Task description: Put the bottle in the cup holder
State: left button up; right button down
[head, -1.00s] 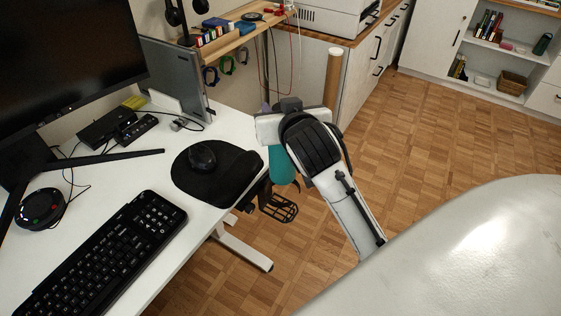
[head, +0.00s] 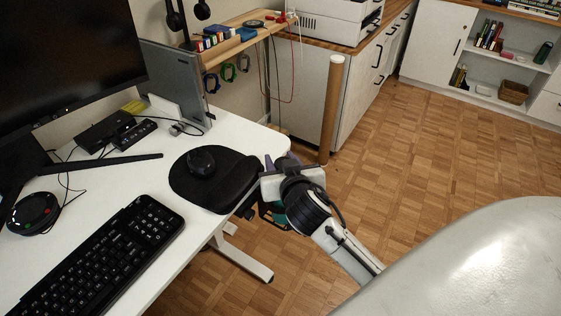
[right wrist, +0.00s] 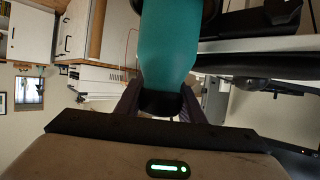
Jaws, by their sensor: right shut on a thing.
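The teal bottle (right wrist: 168,45) fills the upper middle of the right wrist view, with its black end between my fingers. My right gripper (right wrist: 160,103) is shut on that end. In the head view my right gripper (head: 272,182) is at the desk's right edge, with only a little teal of the bottle (head: 272,216) showing below it. The black cup holder (head: 249,209) hangs under the desk edge there, mostly hidden behind my gripper and wrist. The bottle is low at the holder; I cannot tell how deep it sits inside. My left gripper is not in view.
The white desk (head: 130,179) carries a keyboard (head: 100,258), a mouse on a black mat (head: 222,190) and a monitor (head: 65,60). A wooden post (head: 331,110) stands behind my gripper. The parquet floor to the right is clear.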

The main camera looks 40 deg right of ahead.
jog(key=shift+w+r, duration=0.1)
jog(key=shift+r, duration=0.1)
jog(key=c, duration=1.2)
grip_release()
jog(key=shift+f, duration=0.3)
jog(key=v, duration=1.2)
jog(key=s+a+f+n+g+y, duration=0.1)
jog(key=s+a+f, duration=0.3)
jog(key=f, duration=0.4)
jog(key=s+a+f+n+g+y, duration=0.1)
jog(key=s+a+f+n+y, duration=0.2)
jog(key=f, duration=0.4)
jog(key=s+a+f+n+g+y, duration=0.1)
jog(key=s+a+f+n+y, duration=0.1)
jog(key=s+a+f, duration=0.3)
jog(key=shift+s+f+n+g+y, duration=0.2)
jog(key=shift+f+y, duration=0.25)
jog(key=shift+f, duration=0.5)
jog(key=shift+s+f+n+g+y, duration=0.2)
jog(key=shift+f+y, duration=0.25)
jog(key=shift+f, duration=0.45)
